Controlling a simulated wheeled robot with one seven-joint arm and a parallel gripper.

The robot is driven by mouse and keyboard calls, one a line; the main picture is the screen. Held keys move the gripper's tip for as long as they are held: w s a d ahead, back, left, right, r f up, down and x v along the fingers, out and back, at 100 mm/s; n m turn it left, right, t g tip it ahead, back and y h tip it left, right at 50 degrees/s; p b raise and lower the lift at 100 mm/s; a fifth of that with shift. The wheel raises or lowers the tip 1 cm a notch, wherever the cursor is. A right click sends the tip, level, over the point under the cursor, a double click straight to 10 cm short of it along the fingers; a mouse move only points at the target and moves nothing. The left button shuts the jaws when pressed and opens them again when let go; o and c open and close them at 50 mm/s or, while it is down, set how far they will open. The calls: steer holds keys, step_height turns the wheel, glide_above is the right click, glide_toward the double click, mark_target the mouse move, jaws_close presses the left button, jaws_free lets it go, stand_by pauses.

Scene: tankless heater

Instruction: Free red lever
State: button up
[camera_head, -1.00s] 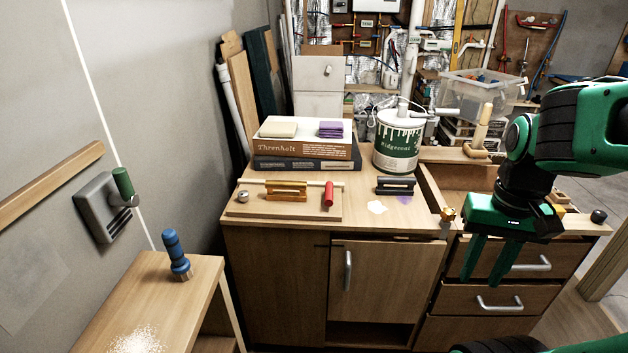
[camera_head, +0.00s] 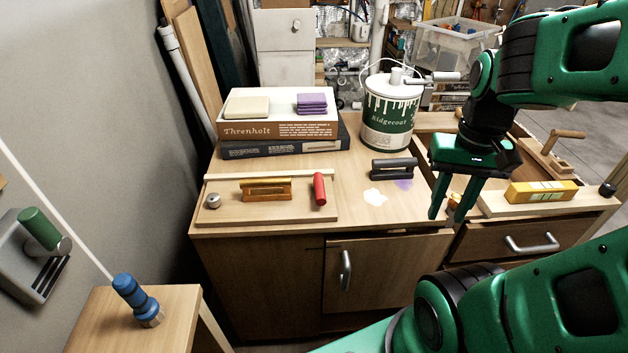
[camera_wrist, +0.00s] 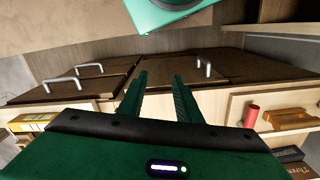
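In the head view the red lever (camera_head: 319,189) stands near the right front of a wooden board (camera_head: 225,217) on the cabinet top. A brass-coloured block with a bar (camera_head: 265,189) sits beside it on the left, and a thin pale rod (camera_head: 268,176) runs behind both. The red lever also shows in the wrist view (camera_wrist: 251,116) at the right, next to the brass block (camera_wrist: 289,118). My gripper (camera_head: 446,215) is to the right of the board, fingers pointing down, apart and empty. Its fingers also show in the wrist view (camera_wrist: 160,88).
A dark handle block (camera_head: 394,169) and a paint can (camera_head: 391,112) stand between the board and my gripper. Books (camera_head: 280,133) lie behind the board. A metal knob (camera_head: 213,201) is at its left. A yellow level-like block (camera_head: 541,191) lies at the right.

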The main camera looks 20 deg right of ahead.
steer(key=shift+o, duration=0.9)
steer(key=n+h, duration=0.2)
steer(key=n, duration=0.1)
glide_toward(319, 187)
steer(key=f, duration=0.3)
steer(key=d+f, duration=0.1)
steer(key=f, duration=0.4)
steer(key=shift+d+f, duration=0.2)
steer(key=shift+f, duration=0.2)
